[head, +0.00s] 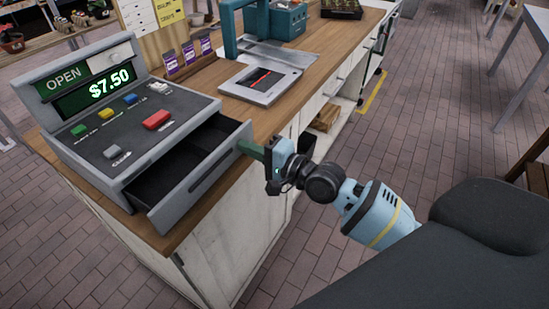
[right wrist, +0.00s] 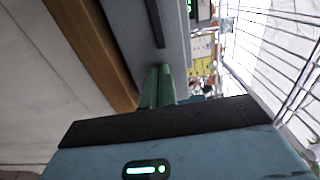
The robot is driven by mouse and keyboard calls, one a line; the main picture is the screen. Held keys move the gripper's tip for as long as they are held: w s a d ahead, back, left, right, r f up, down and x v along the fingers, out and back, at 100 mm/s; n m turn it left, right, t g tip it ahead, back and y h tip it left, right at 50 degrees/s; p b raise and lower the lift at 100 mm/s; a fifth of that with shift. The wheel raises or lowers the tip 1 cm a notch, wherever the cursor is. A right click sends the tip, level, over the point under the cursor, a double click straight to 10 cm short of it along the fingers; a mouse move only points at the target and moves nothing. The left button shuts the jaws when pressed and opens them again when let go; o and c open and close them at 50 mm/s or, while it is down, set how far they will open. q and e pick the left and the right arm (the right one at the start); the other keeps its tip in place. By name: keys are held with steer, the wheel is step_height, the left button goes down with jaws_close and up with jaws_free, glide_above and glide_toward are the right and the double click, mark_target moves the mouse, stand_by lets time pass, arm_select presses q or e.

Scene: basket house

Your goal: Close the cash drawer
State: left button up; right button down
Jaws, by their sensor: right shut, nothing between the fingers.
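The cash drawer (head: 196,184) is pulled out of the grey cash register (head: 103,122) on the wooden counter. Its dark inside shows, and its front panel faces my right arm. My right gripper (head: 241,147) is shut and empty, with its green fingertips at the right end of the drawer's front panel. In the right wrist view the green fingers (right wrist: 157,86) point at the grey drawer front (right wrist: 165,38), and they look to be touching it or very close. My left gripper is not in view.
A flat device with a dark pad (head: 262,83) and a teal machine (head: 262,30) stand further along the counter (head: 262,118).

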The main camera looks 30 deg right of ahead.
mark_target(232, 142)
steer(key=x, duration=0.5)
steer(key=shift+a, duration=0.1)
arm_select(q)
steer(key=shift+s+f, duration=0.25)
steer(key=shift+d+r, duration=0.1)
arm_select(e)
steer(key=shift+s, duration=0.15)
